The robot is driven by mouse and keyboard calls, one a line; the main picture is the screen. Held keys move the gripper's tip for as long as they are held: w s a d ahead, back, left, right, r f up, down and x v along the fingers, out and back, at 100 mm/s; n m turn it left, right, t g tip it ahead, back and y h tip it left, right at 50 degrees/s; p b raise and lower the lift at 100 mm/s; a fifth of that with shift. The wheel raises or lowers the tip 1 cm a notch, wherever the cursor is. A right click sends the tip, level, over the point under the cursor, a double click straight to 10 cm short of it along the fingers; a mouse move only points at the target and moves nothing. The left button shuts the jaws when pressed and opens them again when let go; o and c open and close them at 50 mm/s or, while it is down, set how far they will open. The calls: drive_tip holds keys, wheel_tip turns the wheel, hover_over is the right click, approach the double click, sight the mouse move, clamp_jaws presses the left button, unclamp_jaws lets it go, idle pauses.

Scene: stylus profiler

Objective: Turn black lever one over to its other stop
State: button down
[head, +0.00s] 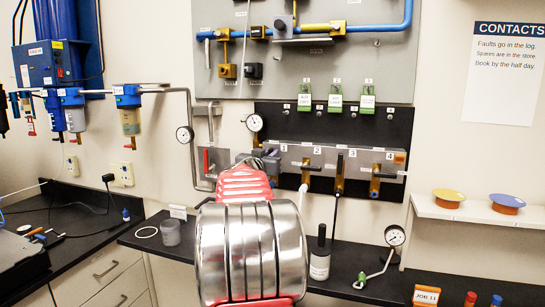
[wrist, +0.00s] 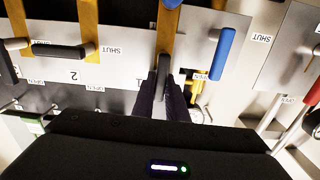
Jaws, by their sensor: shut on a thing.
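In the wrist view, black lever one (wrist: 163,66) stands in line with the brass valve body (wrist: 168,28), close to the panel mark "1". My gripper (wrist: 163,98) has its two dark fingers closed on either side of this lever, holding its free end. In the head view, the mark "1" (head: 284,148) shows on the grey valve plate. My gripper (head: 268,160) is at the plate's left end, mostly behind my red and silver arm. Lever one is hidden there.
A neighbouring black lever (wrist: 60,50) lies crosswise beside the mark "2". A blue lever (wrist: 221,55) is close on the other side, and a red lever (wrist: 296,130) is farther off. In the head view, a pressure gauge (head: 254,123) is just above my gripper.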

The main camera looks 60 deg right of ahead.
drive_tip(key=shift+w+f+n, duration=0.15)
drive_tip(key=shift+f+n, duration=0.15)
drive_tip(key=c, duration=2)
unclamp_jaws()
drive_tip(key=shift+c, duration=0.2)
drive_tip(key=shift+o, duration=1.4)
drive_tip(key=shift+r, duration=0.2)
drive_tip(key=shift+a, duration=0.15)
drive_tip(key=s+a, duration=0.2)
drive_tip(key=a, duration=1.1)
drive_tip(key=shift+a, duration=0.2)
drive_tip(key=shift+f, duration=0.1)
